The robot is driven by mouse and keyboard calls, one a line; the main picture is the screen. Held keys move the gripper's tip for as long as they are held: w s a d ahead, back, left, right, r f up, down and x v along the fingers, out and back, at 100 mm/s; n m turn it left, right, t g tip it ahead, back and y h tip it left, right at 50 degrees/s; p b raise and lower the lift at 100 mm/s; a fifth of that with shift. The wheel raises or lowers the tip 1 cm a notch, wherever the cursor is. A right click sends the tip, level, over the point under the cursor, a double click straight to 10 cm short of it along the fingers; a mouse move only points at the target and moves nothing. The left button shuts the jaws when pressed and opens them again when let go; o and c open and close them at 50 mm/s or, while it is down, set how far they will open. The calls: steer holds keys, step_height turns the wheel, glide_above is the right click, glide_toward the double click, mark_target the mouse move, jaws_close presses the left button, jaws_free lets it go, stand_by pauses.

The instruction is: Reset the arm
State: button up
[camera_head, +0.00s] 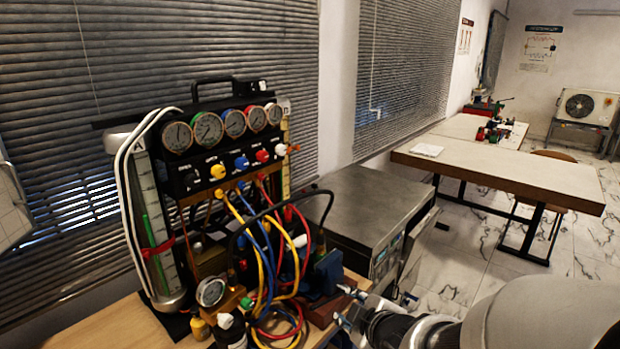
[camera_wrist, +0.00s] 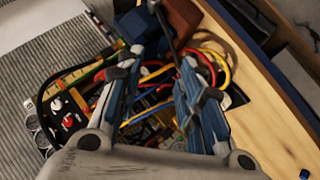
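My arm (camera_head: 430,332) reaches in from the lower right of the head view. My gripper (camera_head: 346,306) is at the right front of the gauge rig, close to a reddish-brown block with blue parts (camera_head: 322,308). In the wrist view my gripper (camera_wrist: 162,68) has its two fingers well apart, with hoses and the bench seen between them. I see nothing held. Whether the fingertips touch the block or hoses, I cannot tell.
The gauge rig (camera_head: 215,160) carries several dials, valve knobs and a tangle of coloured hoses (camera_head: 262,240). It stands on a wooden bench (camera_head: 110,332). A grey metal cabinet (camera_head: 360,205) stands behind to the right. A farther table (camera_head: 500,170) is mostly clear.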

steer(key=s+d+r+m+g+h, duration=0.1)
steer(key=s+d+r+m+h, duration=0.25)
steer(key=s+d+m, duration=0.2)
steer(key=s+r+m+g, duration=0.1)
steer(key=s+m, duration=0.3)
steer(key=s, duration=0.6)
steer(key=s+r+m+g+y, duration=0.1)
steer(key=s+m+g, duration=0.3)
steer(key=s, duration=0.5)
steer(key=shift+s+r, duration=0.3)
steer(key=shift+s, duration=0.1)
